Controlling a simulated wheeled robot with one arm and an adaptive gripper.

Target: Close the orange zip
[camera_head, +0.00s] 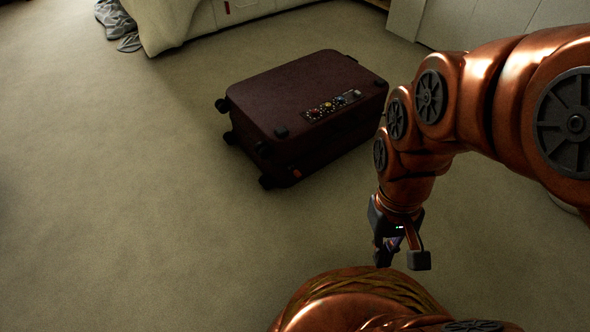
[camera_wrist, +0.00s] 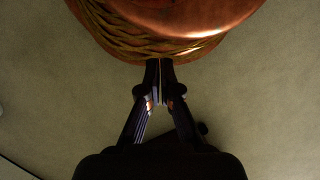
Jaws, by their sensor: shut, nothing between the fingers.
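A dark maroon suitcase (camera_head: 290,95) lies on its side on the carpet in the head view, with small wheels at its left end. A small orange spot, likely the orange zip pull (camera_head: 297,172), shows low on its near side by the front corner. My gripper (camera_head: 401,262) hangs low over the floor, to the right of and nearer than the suitcase, apart from it. In the wrist view my gripper's fingers (camera_wrist: 160,75) meet, shut and empty. The suitcase does not show in the wrist view.
A bed (camera_head: 200,22) with pale bedding stands behind the suitcase, with grey cloth (camera_head: 118,22) on the floor beside it. White cabinets (camera_head: 480,22) stand at the back right. The carpet (camera_head: 110,210) to the left and in front of the suitcase is clear.

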